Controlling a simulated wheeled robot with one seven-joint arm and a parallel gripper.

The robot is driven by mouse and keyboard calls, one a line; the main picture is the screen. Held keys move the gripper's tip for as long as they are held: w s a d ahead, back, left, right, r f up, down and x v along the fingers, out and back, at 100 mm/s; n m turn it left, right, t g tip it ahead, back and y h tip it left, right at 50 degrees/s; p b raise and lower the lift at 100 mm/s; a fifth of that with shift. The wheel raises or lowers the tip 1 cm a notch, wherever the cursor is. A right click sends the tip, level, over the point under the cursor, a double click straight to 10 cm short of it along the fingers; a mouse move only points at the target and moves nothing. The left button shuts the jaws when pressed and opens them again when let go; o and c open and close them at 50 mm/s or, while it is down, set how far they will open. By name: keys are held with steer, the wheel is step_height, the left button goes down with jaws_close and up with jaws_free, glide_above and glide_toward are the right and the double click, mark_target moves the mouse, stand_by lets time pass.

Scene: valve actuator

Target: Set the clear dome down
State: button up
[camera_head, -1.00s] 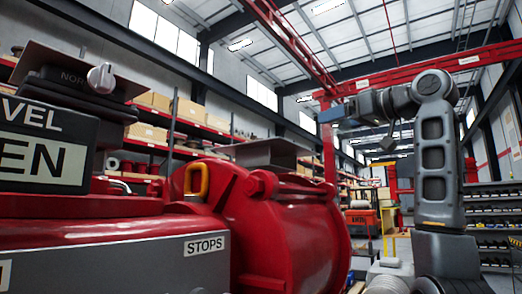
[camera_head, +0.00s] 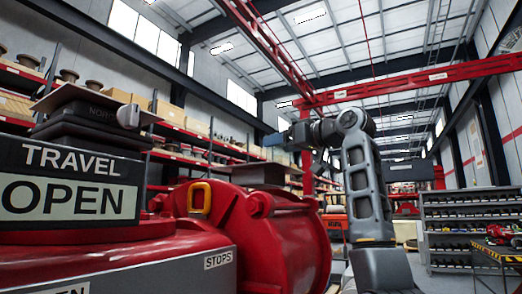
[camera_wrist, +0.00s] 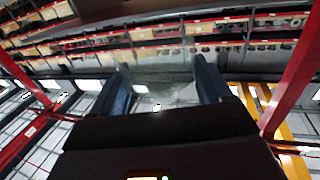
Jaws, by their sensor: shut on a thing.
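My gripper (camera_wrist: 163,78) has its two dark blue fingers on either side of a clear, see-through thing, the clear dome (camera_wrist: 160,66). The shelves behind show through it, and its outline is faint. In the head view my gripper (camera_head: 277,139) is at the end of my arm, raised in the air beyond the red valve actuator (camera_head: 275,235) and apart from it. I cannot make out the dome there. The actuator carries a black box (camera_head: 68,188) marked TRAVEL OPEN, with a dark plate and a pale knob (camera_head: 129,116) on top.
A yellow handle (camera_head: 200,198) and a flat brown plate (camera_head: 222,161) are by the red housing. Grey shelving (camera_head: 470,225) stands at the right, with a work table (camera_head: 497,250) near it. Red racks with boxes line the left wall. The air around my gripper looks clear.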

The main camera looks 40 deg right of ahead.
steer(key=w+p, duration=0.1)
steer(key=w, duration=0.3)
steer(key=shift+w+a, duration=0.1)
steer(key=shift+a, duration=0.05)
steer(key=w, duration=0.2)
steer(key=w+p, duration=0.1)
steer(key=w, duration=0.1)
steer(key=shift+a+r, duration=0.15)
steer(key=shift+a, duration=0.05)
steer(key=shift+s+d+f+p, duration=0.1)
steer(key=shift+f+p, duration=0.2)
steer(key=shift+f, duration=0.6)
steer(key=o, duration=1)
steer(key=shift+f, duration=0.1)
steer(key=shift+s, duration=0.35)
steer(key=s+b, duration=0.4)
steer(key=s, duration=0.7)
steer(key=shift+s+d, duration=0.2)
steer(key=shift+d, duration=0.25)
